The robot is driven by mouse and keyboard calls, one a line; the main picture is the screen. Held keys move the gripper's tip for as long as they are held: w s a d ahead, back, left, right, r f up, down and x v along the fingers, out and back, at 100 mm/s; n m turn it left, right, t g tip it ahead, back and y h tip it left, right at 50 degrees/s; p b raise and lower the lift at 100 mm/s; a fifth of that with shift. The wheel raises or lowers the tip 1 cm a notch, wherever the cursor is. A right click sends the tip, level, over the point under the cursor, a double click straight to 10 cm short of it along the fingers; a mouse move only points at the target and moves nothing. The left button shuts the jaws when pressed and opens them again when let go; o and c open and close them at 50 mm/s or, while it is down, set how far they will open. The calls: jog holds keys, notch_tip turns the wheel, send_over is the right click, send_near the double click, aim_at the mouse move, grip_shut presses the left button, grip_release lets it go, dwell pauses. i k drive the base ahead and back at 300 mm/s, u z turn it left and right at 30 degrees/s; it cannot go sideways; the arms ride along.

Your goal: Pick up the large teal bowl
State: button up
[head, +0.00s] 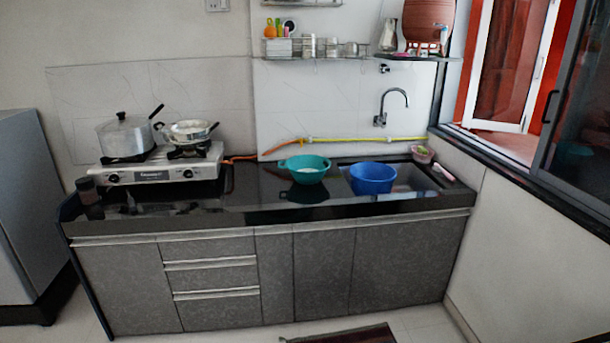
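The large teal bowl (304,174) stands upright on the black countertop (245,203), right of the stove. It has a small handle or lip on each side. Something pale shows inside it, too small to make out. My gripper does not show in the head view.
A blue bowl (372,180) sits close on the right by the sink (418,178), under the tap (393,105). A gas stove (160,173) on the left bears a lidded pot (125,138) and a pan (188,133). Shelves (315,57) hang above. The counter front is mostly clear.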

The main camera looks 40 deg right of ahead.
aim_at(306, 169)
jog(key=z, duration=0.05)
jog(key=i, duration=0.95)
jog(key=u, duration=0.05)
